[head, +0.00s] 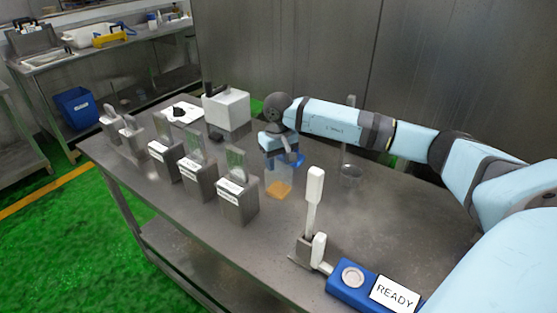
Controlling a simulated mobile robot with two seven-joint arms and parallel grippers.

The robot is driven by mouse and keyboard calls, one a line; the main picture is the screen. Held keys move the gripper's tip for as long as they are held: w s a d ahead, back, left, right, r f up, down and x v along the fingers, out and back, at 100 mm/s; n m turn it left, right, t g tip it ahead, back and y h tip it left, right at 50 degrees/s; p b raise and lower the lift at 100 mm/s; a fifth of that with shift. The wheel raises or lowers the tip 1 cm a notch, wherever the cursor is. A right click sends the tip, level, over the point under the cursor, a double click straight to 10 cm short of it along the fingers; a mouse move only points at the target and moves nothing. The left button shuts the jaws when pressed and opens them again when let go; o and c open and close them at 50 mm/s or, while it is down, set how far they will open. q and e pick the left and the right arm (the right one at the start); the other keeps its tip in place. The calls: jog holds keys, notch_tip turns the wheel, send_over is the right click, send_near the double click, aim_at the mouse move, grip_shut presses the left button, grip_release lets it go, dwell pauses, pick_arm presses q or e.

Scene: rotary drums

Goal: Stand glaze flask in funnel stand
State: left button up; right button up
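A small clear vessel with orange contents, which looks like the glaze flask (279,187), appears upright near the middle of the steel table. My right gripper (284,160) points down directly above it, with its blue-tipped end at the flask's top. I cannot tell whether the fingers are closed on it or whether its base touches the table. A clear, round glass piece (350,177) with a thin upright rod behind it stands to the right; it may be the funnel stand, but its shape is unclear. My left gripper is out of view.
Several labelled metal boxes with upright plates (237,202) line the table's left side. A white block (227,108) stands behind. A white lever device (313,205) and blue READY box (375,292) occupy the front right. Bare table lies between.

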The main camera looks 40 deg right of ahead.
jog(key=shift+o, duration=0.9)
jog(key=shift+r, duration=0.1)
